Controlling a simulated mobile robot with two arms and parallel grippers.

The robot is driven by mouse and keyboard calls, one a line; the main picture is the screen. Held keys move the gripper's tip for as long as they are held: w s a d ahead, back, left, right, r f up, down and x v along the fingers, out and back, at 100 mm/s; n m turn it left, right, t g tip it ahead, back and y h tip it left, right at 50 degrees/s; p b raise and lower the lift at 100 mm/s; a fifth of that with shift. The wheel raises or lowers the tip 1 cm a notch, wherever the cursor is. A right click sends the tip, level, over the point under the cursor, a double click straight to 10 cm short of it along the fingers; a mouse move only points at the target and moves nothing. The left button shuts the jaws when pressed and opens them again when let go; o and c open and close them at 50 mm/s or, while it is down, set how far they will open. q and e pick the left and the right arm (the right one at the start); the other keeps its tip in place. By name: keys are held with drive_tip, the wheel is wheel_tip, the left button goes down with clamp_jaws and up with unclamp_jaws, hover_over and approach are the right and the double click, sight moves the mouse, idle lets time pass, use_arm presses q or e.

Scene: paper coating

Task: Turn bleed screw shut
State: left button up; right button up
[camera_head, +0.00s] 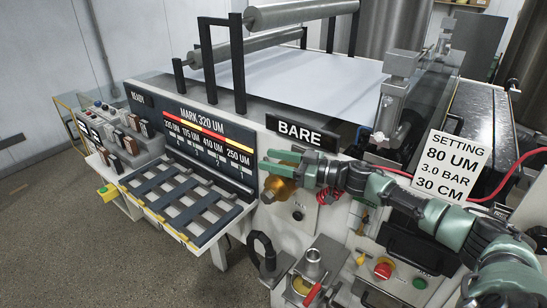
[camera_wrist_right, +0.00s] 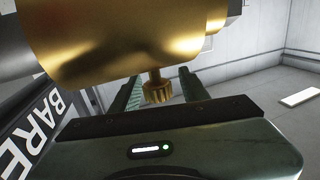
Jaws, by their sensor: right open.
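The bleed screw (camera_wrist_right: 158,88) is a small knurled brass knob on a short stem. It hangs under a large brass body (camera_wrist_right: 125,35) in the right wrist view. The brass body also shows in the head view (camera_head: 279,189), low on the machine's front beside my gripper. My right gripper (camera_head: 268,161) is open; in the wrist view its two fingers (camera_wrist_right: 160,82) stand on either side of the screw, with gaps and no clear contact. I cannot make out the screw in the head view. My left gripper is not in view.
The "BARE" sign (camera_head: 301,133) is just above my right gripper. A slotted rack (camera_head: 182,200) stands left of it. A setting card (camera_head: 450,166) and red hose (camera_head: 505,187) are at right. A metal fitting (camera_head: 313,263) stands below. Open floor (camera_head: 75,240) lies at lower left.

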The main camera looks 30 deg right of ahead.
drive_tip(key=shift+w, duration=0.1)
clamp_jaws()
